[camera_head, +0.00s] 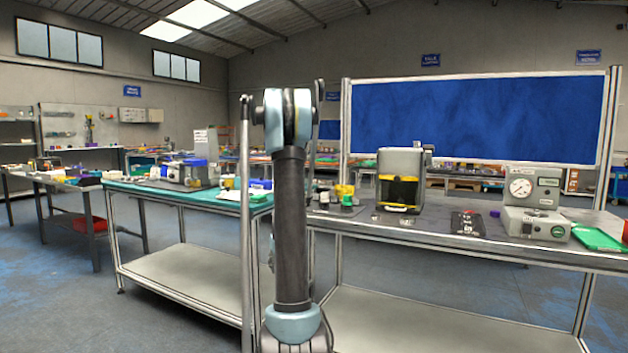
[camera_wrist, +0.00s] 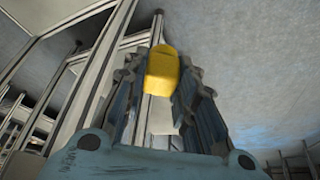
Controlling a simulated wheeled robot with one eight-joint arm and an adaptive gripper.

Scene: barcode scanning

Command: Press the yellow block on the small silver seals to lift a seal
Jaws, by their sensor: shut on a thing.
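The yellow block (camera_wrist: 163,72) sits between the two dark fingers of my gripper (camera_wrist: 165,78) in the wrist view. My gripper is shut on it, and the block's rounded end points away from the palm. A pale strip shows just below the block, and I cannot tell whether it is part of it. The grey floor and metal bench frames lie behind the block. In the head view my arm stands in front of the benches and my gripper cannot be made out. I cannot make out the small silver seals in either view.
A teal-topped bench (camera_head: 150,190) with several items stands left. A blue board (camera_head: 470,118) rises behind. Open floor lies at left.

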